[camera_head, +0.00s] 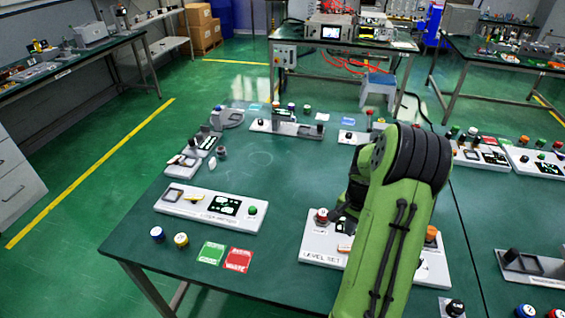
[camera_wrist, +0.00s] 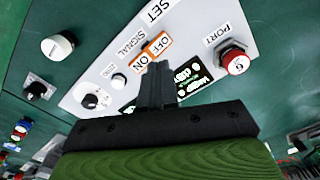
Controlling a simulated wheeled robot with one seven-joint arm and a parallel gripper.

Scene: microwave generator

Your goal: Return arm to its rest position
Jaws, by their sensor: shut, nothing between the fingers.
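My green arm (camera_head: 385,230) reaches over the right part of the near table. My dark gripper (camera_head: 346,212) shows only partly beside it, above the white LEVEL SET panel (camera_head: 311,245). In the wrist view my gripper (camera_wrist: 158,70) has its fingers together, empty, over a white panel (camera_wrist: 190,25). Their tips appear near the orange-framed OFF/ON switch (camera_wrist: 154,47) and a small lit display (camera_wrist: 193,79). I cannot tell whether they touch. A red-ringed port (camera_wrist: 235,61) is right of the fingers, and a black knob (camera_wrist: 92,101) is left.
Left on the table are another white panel (camera_head: 210,208), blue and yellow caps, a green card (camera_head: 211,253) and a red card (camera_head: 237,260). More panels stand along the back and right. The table centre (camera_head: 265,165) is clear. A bench with instruments (camera_head: 335,35) stands behind.

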